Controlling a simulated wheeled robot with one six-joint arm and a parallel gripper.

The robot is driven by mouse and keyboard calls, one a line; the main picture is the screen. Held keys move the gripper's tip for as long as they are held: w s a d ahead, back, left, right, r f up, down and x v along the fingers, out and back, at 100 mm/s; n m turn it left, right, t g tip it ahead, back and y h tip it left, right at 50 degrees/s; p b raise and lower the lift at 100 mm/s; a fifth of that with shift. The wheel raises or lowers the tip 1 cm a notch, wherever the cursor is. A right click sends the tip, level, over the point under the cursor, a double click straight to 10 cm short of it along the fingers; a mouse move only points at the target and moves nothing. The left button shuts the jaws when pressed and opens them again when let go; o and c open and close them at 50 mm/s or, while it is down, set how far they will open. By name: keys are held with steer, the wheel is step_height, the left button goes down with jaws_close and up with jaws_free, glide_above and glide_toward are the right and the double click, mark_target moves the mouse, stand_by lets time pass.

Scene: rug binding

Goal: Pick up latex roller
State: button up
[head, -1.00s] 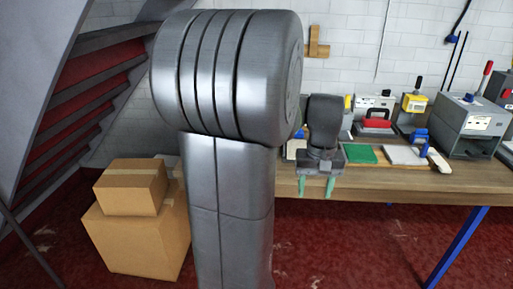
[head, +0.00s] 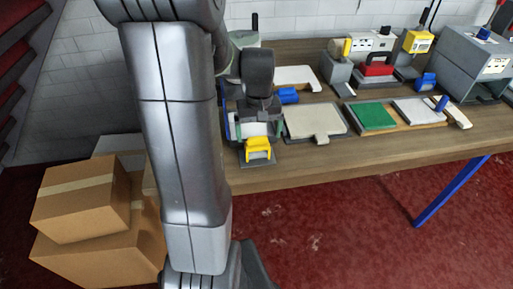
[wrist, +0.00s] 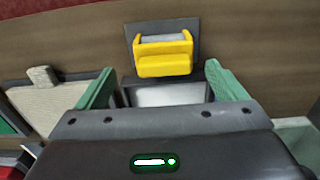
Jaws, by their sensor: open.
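A yellow-handled tool with a pale grey roller, which I take as the latex roller (head: 257,149), lies on a dark plate at the front table edge. In the wrist view the latex roller (wrist: 163,57) is just beyond my fingertips, near the middle. My gripper (head: 254,128) points down above the table. Its two green fingers in the wrist view (wrist: 159,72) are spread, with nothing held between them. A dark-rimmed tray with a white inside (wrist: 168,95) shows between the fingers, partly hidden by the gripper body.
A beige pad on a dark board (head: 312,121) lies right of the gripper, then a green pad (head: 377,116) and a pale pad (head: 417,109). Blue-handled tools and machines stand behind. Cardboard boxes (head: 80,200) are on the floor at left.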

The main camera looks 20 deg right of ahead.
steer(key=f, duration=0.4)
steer(key=shift+a+f, duration=0.25)
steer(key=shift+f, duration=0.05)
steer(key=c, duration=1.3)
steer(key=shift+o, duration=0.2)
step_height(320, 180, up, 10)
steer(key=shift+r, duration=0.1)
steer(key=o, duration=0.4)
steer(key=shift+c, duration=0.5)
